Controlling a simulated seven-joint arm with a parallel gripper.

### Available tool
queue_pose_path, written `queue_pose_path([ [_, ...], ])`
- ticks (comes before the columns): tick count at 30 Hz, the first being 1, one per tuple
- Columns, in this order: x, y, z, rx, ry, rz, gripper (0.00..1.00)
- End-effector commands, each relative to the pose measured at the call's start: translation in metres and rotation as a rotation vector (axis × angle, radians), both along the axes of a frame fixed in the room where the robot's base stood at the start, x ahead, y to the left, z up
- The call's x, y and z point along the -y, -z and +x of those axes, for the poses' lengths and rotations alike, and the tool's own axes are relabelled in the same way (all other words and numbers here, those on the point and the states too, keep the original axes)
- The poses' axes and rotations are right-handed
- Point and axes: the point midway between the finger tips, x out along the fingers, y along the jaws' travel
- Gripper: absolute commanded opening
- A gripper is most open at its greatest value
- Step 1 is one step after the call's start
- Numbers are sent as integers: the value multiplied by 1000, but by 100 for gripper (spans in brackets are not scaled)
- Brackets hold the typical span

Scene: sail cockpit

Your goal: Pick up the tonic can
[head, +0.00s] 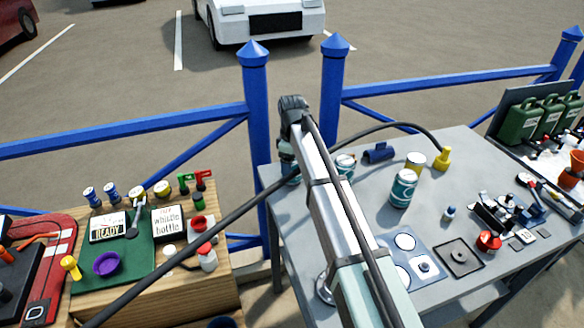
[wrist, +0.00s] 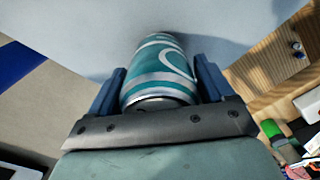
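A teal can with silver bands and a pale curved mark stands between the two blue fingers of my gripper (wrist: 160,78) in the wrist view; I call it the teal can (wrist: 158,72). The fingers lie close along both sides of it, and I cannot tell whether they press on it. In the head view my gripper (head: 290,172) is at the grey table's back left corner, mostly hidden by my arm. Two other teal-and-white cans stand to the right, a near one (head: 403,188) and one just beside my arm (head: 345,166). I cannot read which can is tonic.
The grey table (head: 375,215) also holds a yellow-and-white can (head: 415,163), a yellow bottle (head: 442,158) and a blue cylinder (head: 378,153). A wooden table (head: 195,290) with small items stands left across a gap. Blue railing (head: 257,130) runs behind.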

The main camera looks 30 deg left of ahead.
Motion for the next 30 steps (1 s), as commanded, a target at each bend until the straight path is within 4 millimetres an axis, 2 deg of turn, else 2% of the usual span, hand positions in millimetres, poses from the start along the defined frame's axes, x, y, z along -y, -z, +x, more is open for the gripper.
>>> queue_pose_path([
  [2, 0, 0, 0, 0, 0, 0, 73],
  [17, 0, 0, 0, 0, 0, 0, 25],
  [25, 0, -3, 0, 0, 0, 0, 25],
  [30, -1, -19, 1, 1, 0, 1, 25],
])
